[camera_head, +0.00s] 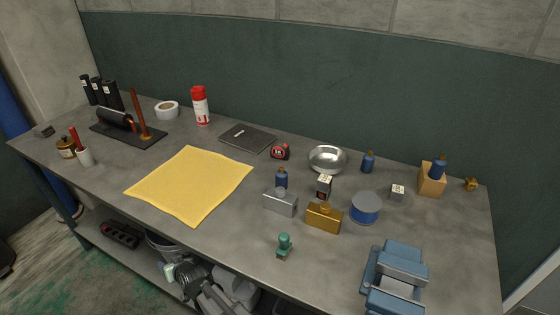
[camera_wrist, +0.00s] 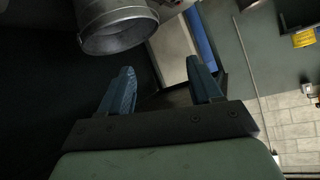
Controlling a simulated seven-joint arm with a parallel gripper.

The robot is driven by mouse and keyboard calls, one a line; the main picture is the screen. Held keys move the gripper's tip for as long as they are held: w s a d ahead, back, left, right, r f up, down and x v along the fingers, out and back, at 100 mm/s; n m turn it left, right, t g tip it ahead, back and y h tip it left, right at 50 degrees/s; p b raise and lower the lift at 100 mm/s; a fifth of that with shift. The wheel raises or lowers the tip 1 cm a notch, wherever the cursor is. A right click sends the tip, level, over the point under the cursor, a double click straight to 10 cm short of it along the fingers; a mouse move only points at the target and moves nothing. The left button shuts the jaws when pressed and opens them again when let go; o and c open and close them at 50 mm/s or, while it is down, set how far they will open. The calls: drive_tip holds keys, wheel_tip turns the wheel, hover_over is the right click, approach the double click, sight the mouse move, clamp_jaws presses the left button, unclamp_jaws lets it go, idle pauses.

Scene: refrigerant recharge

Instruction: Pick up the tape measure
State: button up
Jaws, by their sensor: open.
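The tape measure (camera_head: 280,151), small, red and black, sits on the grey workbench (camera_head: 335,269) in the head view, between a dark notebook and a metal bowl. My gripper (camera_wrist: 162,85) shows in the wrist view with its two blue fingers spread apart and nothing between them. In the head view my arm shows low, in front of the bench's edge and well away from the tape measure. The tape measure is not in the wrist view.
A yellow cloth (camera_head: 190,184) lies left of the tape measure. The dark notebook (camera_head: 247,138) and metal bowl (camera_head: 328,159) flank it. Blue bottles, metal blocks and a blue-sided tin (camera_head: 365,208) stand to the right. A blue vise (camera_head: 395,277) is at the front right.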

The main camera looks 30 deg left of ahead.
drive_tip(key=s+a+r+y, duration=0.2)
drive_tip(key=s+a+r, duration=0.45)
drive_tip(key=r, duration=0.35)
drive_tip(key=s+a+r+n+g+y, duration=0.1)
drive_tip(key=s+a+r+y, duration=0.2)
drive_tip(key=s+a+r, duration=0.35)
drive_tip(key=s+a+r+y, duration=0.2)
drive_tip(key=s+a+r, duration=0.35)
drive_tip(key=r, duration=0.75)
drive_tip(key=w+a+r+m, duration=0.2)
drive_tip(key=a+r, duration=0.3)
drive_tip(key=r, duration=0.3)
drive_tip(key=w+d+m+t+h, duration=0.25)
drive_tip(key=w+m, duration=0.45)
drive_tip(key=w, duration=1.4)
drive_tip(key=w+d+f+m+h, duration=0.25)
drive_tip(key=w+d+m, duration=0.2)
drive_tip(key=w, duration=0.55)
drive_tip(key=w+d+f+m+h, duration=0.1)
drive_tip(key=w+d+m+h, duration=0.2)
drive_tip(key=w+d, duration=0.55)
drive_tip(key=m+g+h, duration=0.5)
drive_tip(key=m+h, duration=0.1)
drive_tip(key=m, duration=0.7)
approach(281, 143)
drive_tip(key=x, duration=0.7)
drive_tip(key=shift+s+d+f, duration=0.1)
drive_tip(key=shift+s+d, duration=0.05)
drive_tip(key=shift+a+x, duration=0.2)
drive_tip(key=shift+x, duration=2.65)
